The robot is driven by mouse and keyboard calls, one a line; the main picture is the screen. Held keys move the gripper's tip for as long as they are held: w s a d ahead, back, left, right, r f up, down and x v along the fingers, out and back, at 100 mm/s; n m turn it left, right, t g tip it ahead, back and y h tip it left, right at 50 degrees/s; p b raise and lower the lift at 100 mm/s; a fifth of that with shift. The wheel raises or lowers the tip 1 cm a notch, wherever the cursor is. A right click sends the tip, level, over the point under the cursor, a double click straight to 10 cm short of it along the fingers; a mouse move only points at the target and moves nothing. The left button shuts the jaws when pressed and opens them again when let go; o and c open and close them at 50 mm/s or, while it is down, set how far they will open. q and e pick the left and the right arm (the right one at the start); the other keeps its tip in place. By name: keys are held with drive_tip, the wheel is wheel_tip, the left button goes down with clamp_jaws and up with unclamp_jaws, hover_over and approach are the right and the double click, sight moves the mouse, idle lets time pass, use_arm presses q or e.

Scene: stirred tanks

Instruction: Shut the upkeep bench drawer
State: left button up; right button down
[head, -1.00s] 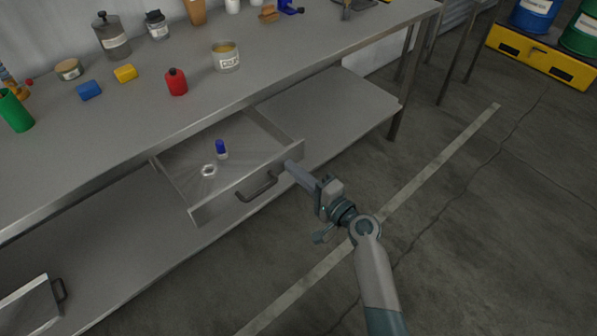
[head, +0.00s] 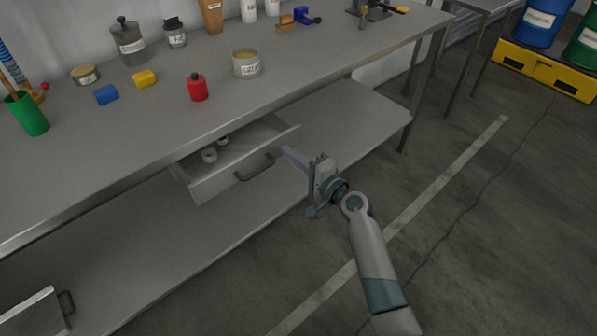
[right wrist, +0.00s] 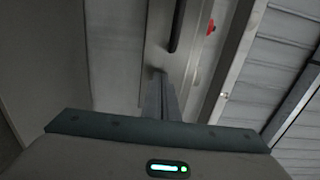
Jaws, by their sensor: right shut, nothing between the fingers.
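The upkeep bench drawer (head: 222,178) sticks out partway from under the bench top (head: 150,112). It has a dark bar handle (head: 255,168) on its front. Inside lie a white ring-like item (head: 209,155) and a small item partly hidden under the bench edge (head: 222,141). My right gripper (head: 286,150) is shut and empty, its fingertips at the right end of the drawer front. In the right wrist view the shut fingers (right wrist: 160,90) point at the drawer front beside the handle (right wrist: 176,25); contact looks likely but is not certain. My left gripper is not in view.
On the bench top stand a red bottle (head: 197,88), an open tin (head: 245,65), blue (head: 106,95) and yellow blocks (head: 144,79) and a green cup (head: 27,115). The lower shelf (head: 345,118) is mostly bare.

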sight(268, 134)
drive_tip(key=b+x, duration=0.1)
drive_tip(key=x, duration=0.4)
drive_tip(key=shift+w+d+f+b, duration=0.1)
drive_tip(key=shift+w+f+b, duration=0.1)
drive_tip(key=shift+b, duration=0.15)
drive_tip(key=b+x, duration=0.1)
drive_tip(key=x, duration=0.3)
drive_tip(key=shift+b, duration=0.35)
drive_tip(key=shift+w+a+r, duration=0.2)
drive_tip(key=shift+w+a, duration=0.1)
drive_tip(key=shift+w, duration=0.05)
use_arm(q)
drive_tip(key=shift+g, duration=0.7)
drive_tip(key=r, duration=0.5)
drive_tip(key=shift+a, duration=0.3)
use_arm(e)
drive_tip(key=shift+r, duration=0.25)
drive_tip(key=shift+r, duration=0.15)
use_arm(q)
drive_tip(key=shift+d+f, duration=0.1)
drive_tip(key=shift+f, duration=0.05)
